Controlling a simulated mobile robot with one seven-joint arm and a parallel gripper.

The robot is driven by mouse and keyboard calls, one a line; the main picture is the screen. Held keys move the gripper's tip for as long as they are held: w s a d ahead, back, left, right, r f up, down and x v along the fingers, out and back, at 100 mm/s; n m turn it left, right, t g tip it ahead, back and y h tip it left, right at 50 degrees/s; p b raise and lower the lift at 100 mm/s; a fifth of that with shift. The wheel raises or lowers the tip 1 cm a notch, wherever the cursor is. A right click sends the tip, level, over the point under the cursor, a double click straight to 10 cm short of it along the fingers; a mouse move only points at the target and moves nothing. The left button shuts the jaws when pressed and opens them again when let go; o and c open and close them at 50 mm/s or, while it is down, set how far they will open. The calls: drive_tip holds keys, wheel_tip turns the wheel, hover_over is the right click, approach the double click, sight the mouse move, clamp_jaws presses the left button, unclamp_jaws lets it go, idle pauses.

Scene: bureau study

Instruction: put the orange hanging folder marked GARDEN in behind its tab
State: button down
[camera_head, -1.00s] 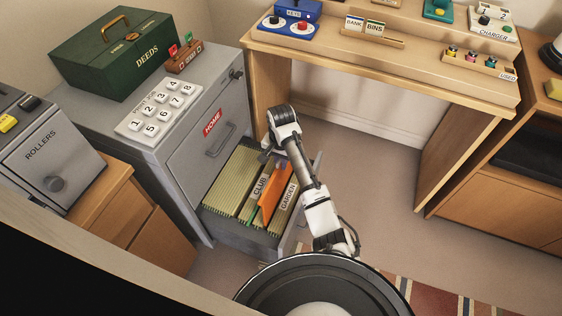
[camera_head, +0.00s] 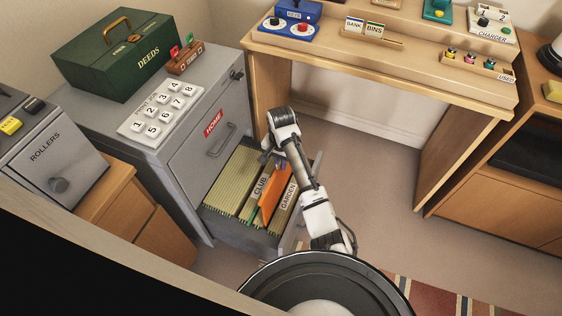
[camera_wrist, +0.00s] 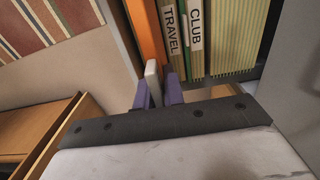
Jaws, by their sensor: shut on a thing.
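The orange hanging folder (camera_head: 271,204) is low in the open drawer, between the CLUB tab (camera_head: 260,186) and the GARDEN tab (camera_head: 288,196). It looks slightly tilted in the head view. My gripper (camera_head: 277,161) is over the drawer at the folder's upper end, partly hidden by my arm. In the wrist view, my gripper's purple fingers (camera_wrist: 159,92) are closed around a pale grip piece at the end of the orange folder (camera_wrist: 147,36). The TRAVEL tab (camera_wrist: 170,30) and CLUB tab stand beside it there. The folder's lower edge is hidden.
The open drawer (camera_head: 240,238) of the grey cabinet (camera_head: 180,160) has walls close around the folders. Olive folders (camera_head: 232,182) fill its left part. The wooden desk (camera_head: 400,80) stands behind right. Floor to the right of the drawer is clear.

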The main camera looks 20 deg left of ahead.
idle(0.3)
drive_tip(key=shift+f+b, duration=4.45)
drive_tip(key=shift+f, duration=4.8)
drive_tip(key=c, duration=1.4)
unclamp_jaws()
drive_tip(key=shift+r, duration=0.1)
wheel_tip(320, 180, up, 14)
drive_tip(key=p, duration=0.2)
